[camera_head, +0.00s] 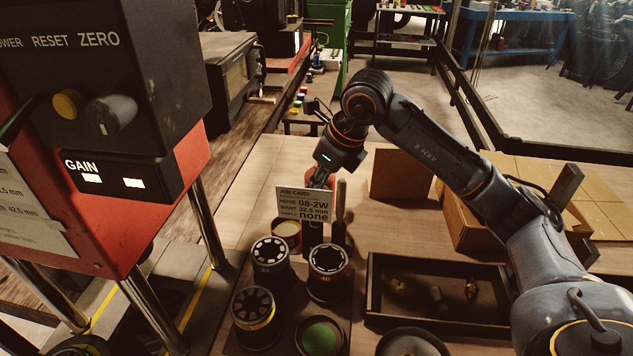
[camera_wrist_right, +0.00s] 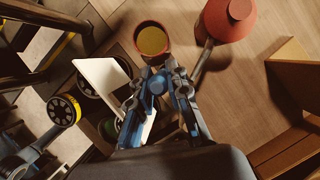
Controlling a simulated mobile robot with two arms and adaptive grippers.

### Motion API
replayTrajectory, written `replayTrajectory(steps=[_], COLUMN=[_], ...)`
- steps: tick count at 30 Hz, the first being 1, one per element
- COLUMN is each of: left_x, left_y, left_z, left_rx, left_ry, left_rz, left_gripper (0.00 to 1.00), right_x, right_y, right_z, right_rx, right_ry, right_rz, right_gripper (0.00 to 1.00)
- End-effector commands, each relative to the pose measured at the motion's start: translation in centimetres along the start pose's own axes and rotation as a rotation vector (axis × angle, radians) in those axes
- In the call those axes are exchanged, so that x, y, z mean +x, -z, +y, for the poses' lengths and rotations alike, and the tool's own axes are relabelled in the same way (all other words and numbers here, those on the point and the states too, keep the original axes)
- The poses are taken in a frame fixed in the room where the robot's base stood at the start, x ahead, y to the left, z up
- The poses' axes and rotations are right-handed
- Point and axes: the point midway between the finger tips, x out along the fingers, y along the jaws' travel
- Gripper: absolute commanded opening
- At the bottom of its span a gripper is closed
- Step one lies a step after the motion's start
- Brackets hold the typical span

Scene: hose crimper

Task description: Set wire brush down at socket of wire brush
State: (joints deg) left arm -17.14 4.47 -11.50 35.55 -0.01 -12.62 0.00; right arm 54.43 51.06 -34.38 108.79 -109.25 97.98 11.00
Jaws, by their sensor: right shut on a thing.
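My right gripper (camera_head: 320,180) reaches down behind the job card in the head view, so its fingertips are mostly hidden there. In the right wrist view its blue-grey fingers (camera_wrist_right: 163,92) are closed together around a small round end. A slim, brown, upright shape (camera_head: 341,198) beside the card looks like the wire brush handle, with a dark lower part under it. The card hides how the fingers meet the brush. I cannot make out the brush's socket or whether the brush touches it. My left gripper is in neither view.
The white job card (camera_head: 305,204) stands close by my right gripper. A tin (camera_head: 287,229) and several round dies (camera_head: 328,262) crowd the bench. A dark tray (camera_head: 440,327) lies to the right, cardboard boxes (camera_head: 480,228) behind it.

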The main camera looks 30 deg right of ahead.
Motion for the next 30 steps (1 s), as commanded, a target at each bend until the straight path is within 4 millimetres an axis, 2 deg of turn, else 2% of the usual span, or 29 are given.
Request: replayTrajectory(steps=[20, 21, 24, 25, 30], left_x=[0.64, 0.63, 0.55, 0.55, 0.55], left_y=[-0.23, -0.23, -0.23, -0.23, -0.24], left_z=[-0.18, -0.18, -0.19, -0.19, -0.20], left_rx=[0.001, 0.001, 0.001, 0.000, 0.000], left_ry=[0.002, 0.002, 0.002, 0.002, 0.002], left_rz=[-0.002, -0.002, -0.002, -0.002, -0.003], left_gripper=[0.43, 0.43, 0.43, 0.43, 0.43], right_x=[0.62, 0.61, 0.54, 0.54, 0.55], right_y=[0.27, 0.26, 0.23, 0.23, 0.23], right_z=[-0.02, -0.02, -0.01, -0.01, 0.05], right_rx=[0.000, 0.000, 0.000, 0.000, -0.001], right_ry=[0.000, 0.000, 0.000, 0.000, -0.001], right_rz=[0.000, 0.000, 0.000, 0.000, 0.000], right_gripper=[0.00, 0.18, 0.39, 0.43, 0.43])
